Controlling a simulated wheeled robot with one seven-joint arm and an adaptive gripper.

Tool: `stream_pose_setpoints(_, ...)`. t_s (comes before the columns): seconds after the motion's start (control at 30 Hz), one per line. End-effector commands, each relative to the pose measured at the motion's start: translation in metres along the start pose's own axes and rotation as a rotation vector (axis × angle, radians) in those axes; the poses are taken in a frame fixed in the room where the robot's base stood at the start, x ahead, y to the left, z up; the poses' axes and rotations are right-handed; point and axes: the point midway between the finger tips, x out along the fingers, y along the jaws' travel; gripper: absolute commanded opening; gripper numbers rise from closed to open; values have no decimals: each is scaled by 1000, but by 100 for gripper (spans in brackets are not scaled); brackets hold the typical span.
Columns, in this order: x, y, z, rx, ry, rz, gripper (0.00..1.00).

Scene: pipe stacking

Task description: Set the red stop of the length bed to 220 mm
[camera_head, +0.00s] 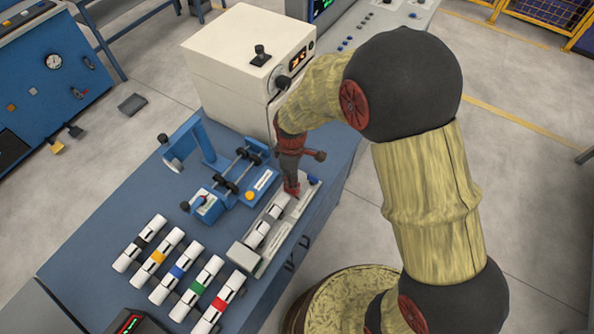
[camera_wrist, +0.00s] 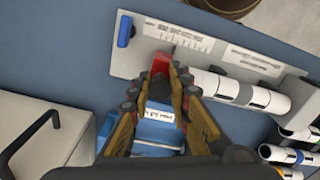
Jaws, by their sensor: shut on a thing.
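The length bed is a long grey tray (camera_head: 247,262) with a printed scale along one side, near the right edge of the blue bench. In the wrist view its plate (camera_wrist: 128,64) runs across the top. The red stop (camera_wrist: 161,65) stands on the bed near the blue-knob end, beside the scale. My gripper (camera_wrist: 163,75) is shut on the red stop, its fingertips at either side. In the head view my gripper (camera_head: 291,184) reaches down to the bed. White pipe pieces with dark bands (camera_head: 258,237) lie in the bed; the scale figures are too small to read.
A blue knob (camera_head: 313,180) sits at the bed's far end. Several white pipes with coloured bands (camera_head: 175,272) lie at the bench's near end. A blue fixture with rollers (camera_head: 225,190) stands left of the bed, and a cream box (camera_head: 225,60) stands behind.

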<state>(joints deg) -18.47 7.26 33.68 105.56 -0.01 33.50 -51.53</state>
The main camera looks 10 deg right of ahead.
Motion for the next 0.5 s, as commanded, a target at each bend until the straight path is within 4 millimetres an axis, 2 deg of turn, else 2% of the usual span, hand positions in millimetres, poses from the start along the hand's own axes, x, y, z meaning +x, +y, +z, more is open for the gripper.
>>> stream_pose_setpoints(0.03,-1,-8,-3,-4,0,-1,0)
stream_pose_setpoints(0.1,-1,-12,-4,-1,1,0,0)
stream_pose_setpoints(0.33,-1,-12,-4,1,1,1,0)
stream_pose_setpoints(0.37,-1,-12,-4,1,1,1,20)
stream_pose_setpoints(0.5,0,-12,-4,0,1,1,28)
